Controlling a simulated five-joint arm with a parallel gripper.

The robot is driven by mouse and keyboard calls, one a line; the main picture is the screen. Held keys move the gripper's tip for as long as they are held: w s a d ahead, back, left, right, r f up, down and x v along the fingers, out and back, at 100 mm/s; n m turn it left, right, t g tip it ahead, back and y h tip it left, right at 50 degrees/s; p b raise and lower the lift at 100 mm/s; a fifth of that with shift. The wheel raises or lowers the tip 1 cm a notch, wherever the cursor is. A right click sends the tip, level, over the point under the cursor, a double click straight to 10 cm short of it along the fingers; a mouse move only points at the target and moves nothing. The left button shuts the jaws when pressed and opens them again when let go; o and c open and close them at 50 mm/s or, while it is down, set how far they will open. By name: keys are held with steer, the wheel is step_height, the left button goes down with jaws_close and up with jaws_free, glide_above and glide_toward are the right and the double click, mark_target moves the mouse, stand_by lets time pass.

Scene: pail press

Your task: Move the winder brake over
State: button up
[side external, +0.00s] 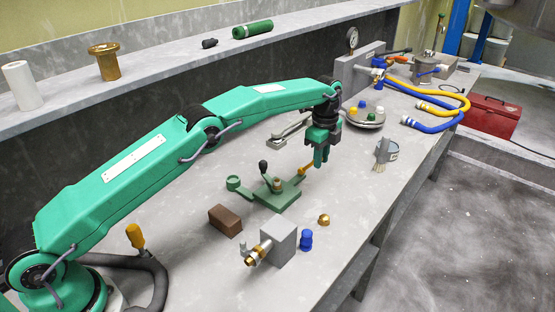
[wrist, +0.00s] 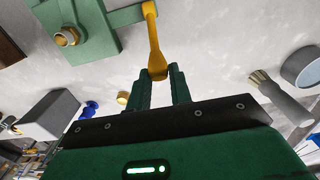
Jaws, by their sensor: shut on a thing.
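A green winder fixture (side external: 277,194) with a black-knobbed lever (side external: 263,168) stands on the bench, and its green plate and brass nut show in the wrist view (wrist: 85,30). A yellow-orange lever (side external: 306,169), which looks like the winder brake, sticks out from its right side. In the wrist view the lever (wrist: 154,40) runs from the green arm down to my fingertips. My gripper (side external: 320,161) points down, with its fingers (wrist: 159,78) shut on the lever's free end. The fingers partly hide that end.
A brown block (side external: 225,220), a grey block with a brass fitting (side external: 279,241), a blue cap (side external: 306,239) and a brass nut (side external: 324,220) lie in front of the fixture. A round dish (side external: 364,117) stands behind.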

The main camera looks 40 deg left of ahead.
steer(key=shift+d+f, duration=0.8)
steer(key=shift+d+f, duration=0.3)
steer(key=shift+f, duration=0.1)
steer(key=o, duration=0.8)
steer(key=shift+o, duration=0.2)
step_height(320, 180, up, 8)
steer(key=shift+f, duration=0.15)
stand_by(0.4)
